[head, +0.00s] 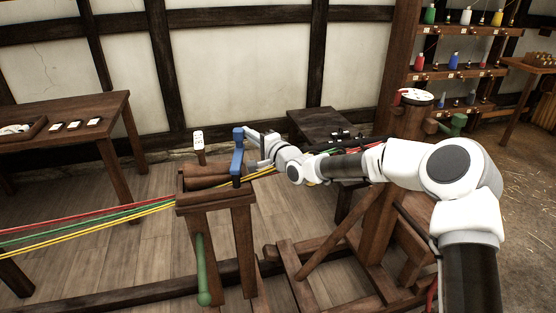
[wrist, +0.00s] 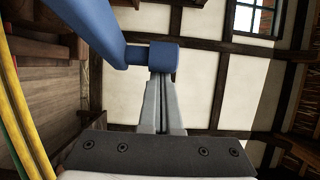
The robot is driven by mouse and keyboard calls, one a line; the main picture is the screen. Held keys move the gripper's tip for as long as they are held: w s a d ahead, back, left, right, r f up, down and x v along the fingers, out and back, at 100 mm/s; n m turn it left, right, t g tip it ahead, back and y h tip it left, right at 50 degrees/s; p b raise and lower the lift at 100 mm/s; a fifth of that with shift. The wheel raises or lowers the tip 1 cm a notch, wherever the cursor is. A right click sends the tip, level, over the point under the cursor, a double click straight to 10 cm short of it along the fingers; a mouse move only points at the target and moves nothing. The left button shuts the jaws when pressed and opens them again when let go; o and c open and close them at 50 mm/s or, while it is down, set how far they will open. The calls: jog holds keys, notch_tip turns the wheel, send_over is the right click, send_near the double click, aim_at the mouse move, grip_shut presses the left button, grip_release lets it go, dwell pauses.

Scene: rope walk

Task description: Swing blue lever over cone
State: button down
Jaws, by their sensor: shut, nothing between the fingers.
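The blue lever (head: 237,158) stands upright at the right end of a wooden stand (head: 203,198) in the head view. A brown wooden cone (head: 210,181) lies on top of this stand, left of the lever. My gripper (head: 251,140) is just right of the lever's upper part, its fingers pointing left. In the wrist view the blue lever (wrist: 100,30) fills the upper left, and my shut fingers (wrist: 161,80) end at its rounded blue end. They look very close to it; I cannot tell whether they touch. Nothing shows between the fingers.
Red, green and yellow strands (head: 95,224) run from the left to the stand. A white-topped handle (head: 198,138) rises behind the cone. A green handle (head: 202,270) hangs in front of the stand. A dark table (head: 330,124) stands behind my arm, near a wooden post (head: 412,118).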

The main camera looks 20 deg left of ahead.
jog(key=shift+s+a, duration=0.1)
jog(key=shift+a, duration=0.85)
jog(key=shift+b, duration=0.3)
